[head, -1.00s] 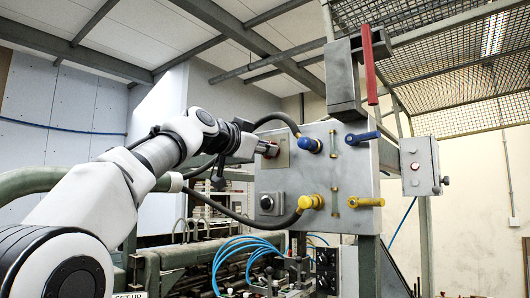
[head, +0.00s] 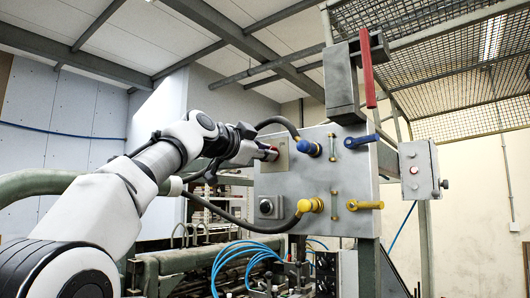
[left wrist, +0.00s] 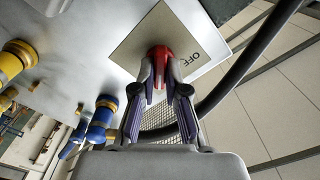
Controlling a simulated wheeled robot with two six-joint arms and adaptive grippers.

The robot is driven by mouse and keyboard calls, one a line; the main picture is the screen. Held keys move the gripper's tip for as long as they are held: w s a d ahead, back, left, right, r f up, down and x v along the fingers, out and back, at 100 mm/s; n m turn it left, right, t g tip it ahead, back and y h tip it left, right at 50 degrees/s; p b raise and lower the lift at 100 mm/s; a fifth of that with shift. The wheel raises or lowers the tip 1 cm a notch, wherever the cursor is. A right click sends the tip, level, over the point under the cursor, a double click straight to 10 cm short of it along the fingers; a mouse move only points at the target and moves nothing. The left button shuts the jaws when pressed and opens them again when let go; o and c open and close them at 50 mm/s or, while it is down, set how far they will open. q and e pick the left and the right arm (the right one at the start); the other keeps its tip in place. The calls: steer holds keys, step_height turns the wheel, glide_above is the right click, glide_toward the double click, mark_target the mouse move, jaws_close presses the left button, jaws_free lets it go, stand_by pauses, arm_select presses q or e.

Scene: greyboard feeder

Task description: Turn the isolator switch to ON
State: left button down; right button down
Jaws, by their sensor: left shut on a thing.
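The isolator switch is a red knob (left wrist: 160,52) on a square beige plate (left wrist: 133,48) in the left wrist view. The word OFF is printed beside the knob on the plate. In the head view the beige plate (head: 282,146) sits at the upper left of a grey panel (head: 318,178). My left gripper (left wrist: 159,80) is shut on the red knob, with one finger on each side of it. In the head view my left gripper (head: 262,153) reaches the plate from the left and partly hides the knob. My right gripper is not in view.
A blue connector (head: 309,147) sits close right of the plate, with a dark hose (head: 280,121) arching above my gripper. A yellow connector (head: 312,205) and a round black knob (head: 266,205) are lower down. A red lever (head: 367,68) stands above the panel.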

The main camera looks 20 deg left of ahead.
arm_select(q)
steer(key=c, duration=1.3)
jaws_free()
steer(key=shift+w+f, duration=0.1)
steer(key=shift+f, duration=0.1)
steer(key=shift+c, duration=0.2)
steer(key=shift+o, duration=0.7)
steer(key=shift+r, duration=0.1)
steer(key=v, duration=0.7)
steer(key=shift+a, duration=0.1)
